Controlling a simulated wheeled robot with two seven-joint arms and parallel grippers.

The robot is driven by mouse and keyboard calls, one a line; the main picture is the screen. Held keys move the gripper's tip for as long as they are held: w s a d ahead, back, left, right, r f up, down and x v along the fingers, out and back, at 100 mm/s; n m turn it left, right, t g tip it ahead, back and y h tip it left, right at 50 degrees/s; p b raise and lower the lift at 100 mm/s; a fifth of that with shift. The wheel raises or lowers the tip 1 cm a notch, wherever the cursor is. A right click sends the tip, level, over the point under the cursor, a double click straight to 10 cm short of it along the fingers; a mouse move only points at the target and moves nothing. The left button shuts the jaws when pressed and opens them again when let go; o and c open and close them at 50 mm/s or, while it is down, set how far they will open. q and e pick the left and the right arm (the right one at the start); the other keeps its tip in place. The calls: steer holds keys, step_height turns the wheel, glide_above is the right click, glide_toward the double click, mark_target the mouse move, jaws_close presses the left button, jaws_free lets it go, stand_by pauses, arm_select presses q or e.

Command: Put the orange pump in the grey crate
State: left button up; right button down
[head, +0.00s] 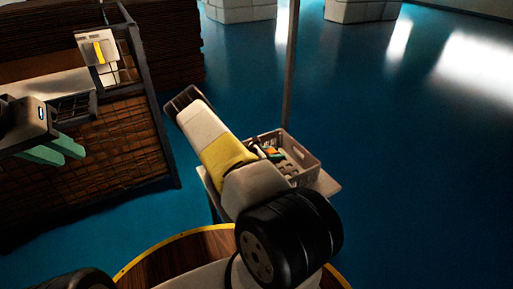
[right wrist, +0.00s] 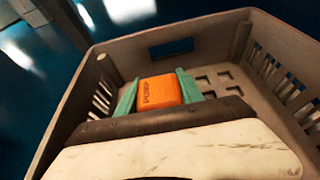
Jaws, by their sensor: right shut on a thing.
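The orange pump (right wrist: 160,91) is a small block with dark lettering on its face. My right gripper (right wrist: 157,88) is shut on it, with one green finger on each side. Both are within the walls of the grey crate (right wrist: 60,125). Whether the pump touches the crate floor I cannot tell. In the head view the crate (head: 306,163) stands beyond my right arm, with a bit of the orange pump (head: 271,150) showing inside. My left gripper (head: 62,152) is at the far left, its green fingers apart and empty.
The crate stands on a pale stand (head: 328,184); a thin pole (head: 290,70) rises behind it. A brown structure with a dark metal frame (head: 150,95) is at the left. A round wooden table (head: 165,262) is at the bottom. The blue floor at the right is clear.

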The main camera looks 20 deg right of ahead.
steer(key=shift+f, duration=1.95)
steer(key=shift+f, duration=0.1)
steer(key=c, duration=0.8)
jaws_free()
steer(key=shift+f, duration=0.1)
steer(key=shift+o, duration=0.2)
